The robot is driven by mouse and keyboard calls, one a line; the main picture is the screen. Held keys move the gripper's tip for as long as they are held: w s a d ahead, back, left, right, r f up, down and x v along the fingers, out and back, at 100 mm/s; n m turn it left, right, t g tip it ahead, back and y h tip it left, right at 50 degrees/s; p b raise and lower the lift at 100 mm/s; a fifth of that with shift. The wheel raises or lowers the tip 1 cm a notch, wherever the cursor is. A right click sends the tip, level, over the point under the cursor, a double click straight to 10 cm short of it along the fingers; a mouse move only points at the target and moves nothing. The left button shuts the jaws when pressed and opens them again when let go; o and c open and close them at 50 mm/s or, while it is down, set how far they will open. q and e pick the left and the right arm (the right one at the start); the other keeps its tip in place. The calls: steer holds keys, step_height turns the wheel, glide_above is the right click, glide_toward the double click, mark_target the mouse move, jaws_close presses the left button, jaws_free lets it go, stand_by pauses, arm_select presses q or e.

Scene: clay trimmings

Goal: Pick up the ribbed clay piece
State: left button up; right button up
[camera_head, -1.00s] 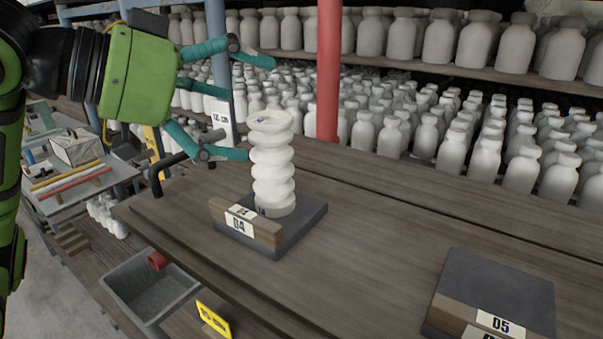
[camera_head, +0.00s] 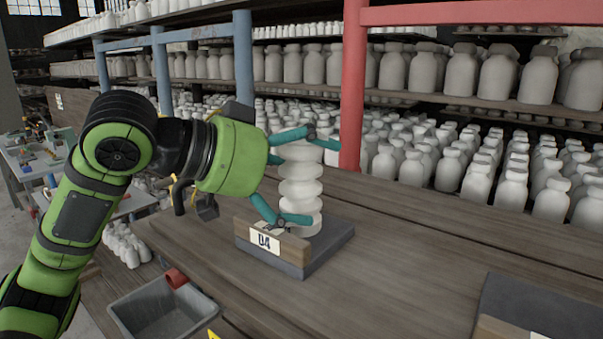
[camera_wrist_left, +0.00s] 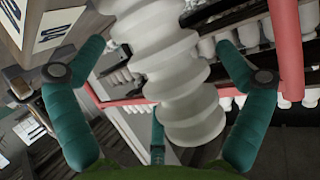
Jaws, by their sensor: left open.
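The ribbed clay piece (camera_head: 300,186) is a white, stacked-ring column standing upright on a dark base block labelled 04 (camera_head: 325,245) on the wooden table. My left gripper (camera_head: 310,180) is at the piece, with one teal finger near its top and the other near its foot. The fingers are open. In the left wrist view the piece (camera_wrist_left: 165,60) stands between the two spread teal fingers (camera_wrist_left: 160,85), with visible gaps on both sides. Parts of its left side are hidden by the fingers in the head view. My right gripper is not in view.
A second dark block (camera_head: 540,305) lies at the front right of the wooden table (camera_head: 420,240). A grey bin (camera_head: 165,312) sits below the table's left edge. A red post (camera_head: 353,90) and shelves of white bottles stand behind. The table between the blocks is clear.

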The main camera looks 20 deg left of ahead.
arm_select(q)
steer(key=shift+w+d, duration=0.15)
steer(key=shift+w, duration=0.05)
steer(key=shift+s, duration=0.1)
steer(key=c, duration=1.6)
